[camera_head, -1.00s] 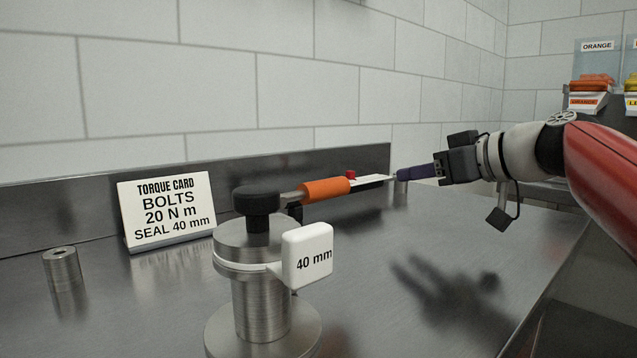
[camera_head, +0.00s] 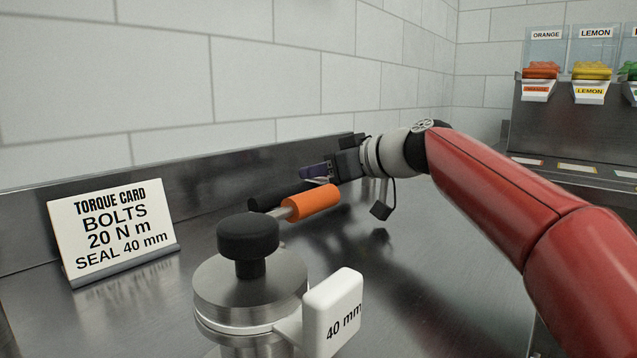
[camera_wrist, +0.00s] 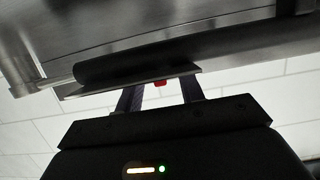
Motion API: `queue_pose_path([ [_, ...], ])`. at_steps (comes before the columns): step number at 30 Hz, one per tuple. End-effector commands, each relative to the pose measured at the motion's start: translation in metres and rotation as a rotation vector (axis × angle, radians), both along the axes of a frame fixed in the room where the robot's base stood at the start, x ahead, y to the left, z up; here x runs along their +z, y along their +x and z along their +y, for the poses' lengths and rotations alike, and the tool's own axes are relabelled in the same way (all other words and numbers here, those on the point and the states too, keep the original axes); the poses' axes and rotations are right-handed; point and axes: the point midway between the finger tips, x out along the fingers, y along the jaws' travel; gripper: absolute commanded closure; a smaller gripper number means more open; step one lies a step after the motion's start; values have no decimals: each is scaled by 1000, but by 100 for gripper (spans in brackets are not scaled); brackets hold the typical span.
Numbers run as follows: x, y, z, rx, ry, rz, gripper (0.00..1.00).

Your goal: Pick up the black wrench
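The black wrench (camera_head: 278,190) lies behind the orange-handled tool in the head view, partly hidden by it. In the wrist view a dark cylindrical handle (camera_wrist: 130,68), apparently the black wrench, runs across the picture just beyond my fingertips. A flat grey strip and a small red part (camera_wrist: 160,82) show beside it. My gripper (camera_head: 312,172) is close to the wrench, its dark purple fingers reaching left. In the wrist view my gripper (camera_wrist: 160,95) has its two fingers well apart, with nothing clearly clamped between them. Whether the fingertips touch the wrench cannot be told.
The orange-handled tool (camera_head: 312,201) is directly in front of the black wrench. A metal post with a black knob (camera_head: 248,236) and a white 40 mm tag (camera_head: 333,312) stands nearer. A torque card (camera_head: 112,230) stands left. Orange (camera_head: 540,72) and lemon (camera_head: 591,72) bins are far right.

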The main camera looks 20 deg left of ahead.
Motion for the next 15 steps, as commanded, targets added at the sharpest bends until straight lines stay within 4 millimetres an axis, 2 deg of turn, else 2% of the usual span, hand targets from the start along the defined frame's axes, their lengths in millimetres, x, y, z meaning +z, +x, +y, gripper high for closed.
queue_pose_path([
  [7,-1,1,2,0,0,0,62],
  [15,0,0,2,0,1,0,97],
])
